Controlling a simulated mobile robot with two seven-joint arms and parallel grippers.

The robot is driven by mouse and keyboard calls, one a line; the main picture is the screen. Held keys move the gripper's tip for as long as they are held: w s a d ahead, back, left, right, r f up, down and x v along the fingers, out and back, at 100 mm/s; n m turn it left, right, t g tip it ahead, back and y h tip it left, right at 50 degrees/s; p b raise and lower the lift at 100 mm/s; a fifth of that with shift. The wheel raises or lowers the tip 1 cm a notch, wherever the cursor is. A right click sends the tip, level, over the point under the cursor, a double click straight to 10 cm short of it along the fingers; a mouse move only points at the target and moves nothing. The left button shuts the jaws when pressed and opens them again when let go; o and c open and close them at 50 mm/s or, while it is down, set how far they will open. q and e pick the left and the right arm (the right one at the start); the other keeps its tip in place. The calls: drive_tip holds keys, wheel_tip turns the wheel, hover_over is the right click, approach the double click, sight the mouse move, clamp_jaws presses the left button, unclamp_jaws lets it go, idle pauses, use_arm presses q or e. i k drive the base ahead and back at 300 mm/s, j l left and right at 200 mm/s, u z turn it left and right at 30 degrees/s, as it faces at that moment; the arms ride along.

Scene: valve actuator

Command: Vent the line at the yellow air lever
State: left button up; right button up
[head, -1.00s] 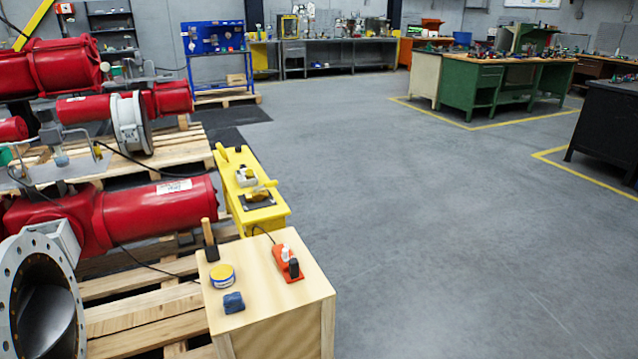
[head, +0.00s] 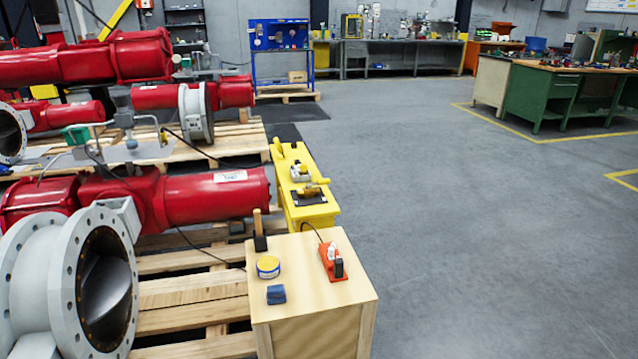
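A red valve actuator (head: 215,200) with a large grey flanged valve body (head: 62,285) lies on a wooden pallet at the left of the head view. Above it is a grey panel (head: 152,152) with thin tubing and fittings. A small yellow spot (head: 164,136) shows at the panel's right end; it may be the air lever, but it is too small to tell its shape or position. Neither of my grippers is in view.
A wooden stand (head: 312,315) in front holds a mallet (head: 260,235), a yellow-and-blue tin (head: 268,265), a blue cloth (head: 276,294) and an orange tool (head: 333,262). A yellow bench (head: 325,218) stands behind it. The grey floor (head: 450,230) to the right is clear.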

sight(326, 181)
drive_tip(key=i+l+z, duration=0.6)
drive_tip(key=z, duration=0.2)
drive_tip(key=i+l+z, duration=0.25)
drive_tip(key=z, duration=0.2)
drive_tip(key=i+l+z, duration=0.2)
drive_tip(key=i+z, duration=0.2)
drive_tip(key=i+l+z, duration=0.1)
drive_tip(key=i+z, duration=0.3)
drive_tip(key=i+u, duration=0.35)
drive_tip(key=i+l+u, duration=0.2)
drive_tip(key=i+u, duration=0.15)
drive_tip(key=i, duration=0.2)
drive_tip(key=i+u, duration=0.2)
drive_tip(key=u, duration=0.15)
drive_tip(key=i+u, duration=0.45)
drive_tip(key=u, duration=0.25)
drive_tip(key=i+j+u, duration=0.1)
drive_tip(key=u, duration=0.25)
drive_tip(key=i+u, duration=0.55)
drive_tip(key=u, duration=0.15)
drive_tip(key=i+j+u, duration=0.15)
drive_tip(key=i, duration=0.45)
drive_tip(key=i+j+u, duration=0.2)
drive_tip(key=i, duration=0.35)
